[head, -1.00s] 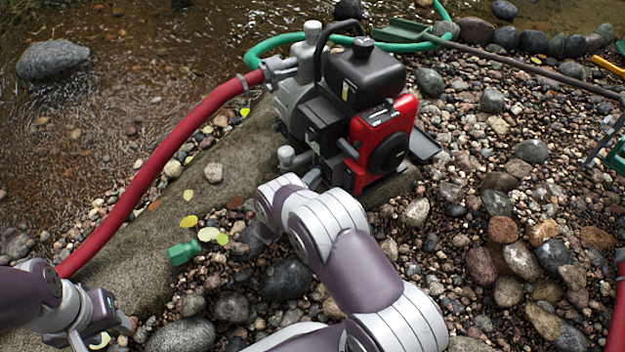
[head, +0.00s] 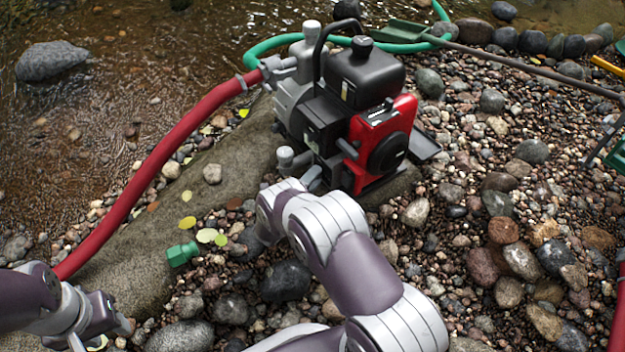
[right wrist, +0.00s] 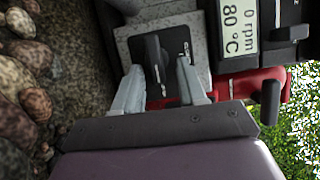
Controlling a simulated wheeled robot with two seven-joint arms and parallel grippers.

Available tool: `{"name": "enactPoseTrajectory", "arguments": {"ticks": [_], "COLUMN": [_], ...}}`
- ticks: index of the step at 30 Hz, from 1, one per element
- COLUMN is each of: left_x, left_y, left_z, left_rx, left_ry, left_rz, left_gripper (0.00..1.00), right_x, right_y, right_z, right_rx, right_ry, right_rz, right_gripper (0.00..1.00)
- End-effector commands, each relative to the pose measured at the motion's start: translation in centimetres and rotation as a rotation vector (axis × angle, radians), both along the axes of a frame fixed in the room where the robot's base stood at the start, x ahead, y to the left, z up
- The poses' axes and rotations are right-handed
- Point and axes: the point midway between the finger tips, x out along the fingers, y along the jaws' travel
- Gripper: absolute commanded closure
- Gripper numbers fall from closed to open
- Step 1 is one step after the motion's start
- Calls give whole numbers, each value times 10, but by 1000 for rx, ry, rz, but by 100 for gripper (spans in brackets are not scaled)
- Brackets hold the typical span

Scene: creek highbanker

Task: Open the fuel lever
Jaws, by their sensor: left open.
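The red and black pump engine (head: 378,130) stands on a flat stone at the creek edge. In the right wrist view a black lever (right wrist: 155,60), which looks like the fuel lever, sits on a dark plate with small markings. My right gripper (right wrist: 160,75) is open, its two pale fingers apart on either side of the lever's lower part. I cannot tell whether they touch it. In the head view my right arm hides this gripper and the lever. My left gripper (head: 100,330) is at the bottom left, open, and away from the engine.
A display (right wrist: 238,25) reads 0 rpm and 80 °C beside the lever plate. A red hose (head: 150,165) and a green hose (head: 275,42) run from the pump. A green fitting (head: 181,254) lies on the stone. Cobbles and gravel fill the right side.

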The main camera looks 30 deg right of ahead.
Motion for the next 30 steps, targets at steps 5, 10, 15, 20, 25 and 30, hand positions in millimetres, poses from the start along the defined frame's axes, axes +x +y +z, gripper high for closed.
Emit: {"name": "enactPoseTrajectory", "arguments": {"ticks": [5,10,15,20,25,30], "left_x": [0,0,0,0,0,0], "left_y": [0,0,0,0,0,0], "left_z": [0,10,33,46,50,49], "left_rx": [0,0,0,0,0,0], "left_ry": [0,0,0,0,0,0], "left_rz": [0,0,0,0,0,0], "left_gripper": [57,57,57,57,57,57], "right_x": [-1,-6,-27,-45,-56,-58], "right_y": [1,14,55,90,110,113], "right_z": [-1,2,5,2,-1,-2], "right_rx": [-1,-1,0,-1,-1,0], "right_ry": [4,8,7,6,4,3], "right_rz": [2,7,9,6,2,0], "right_gripper": [60,60,60,60,60,60]}}
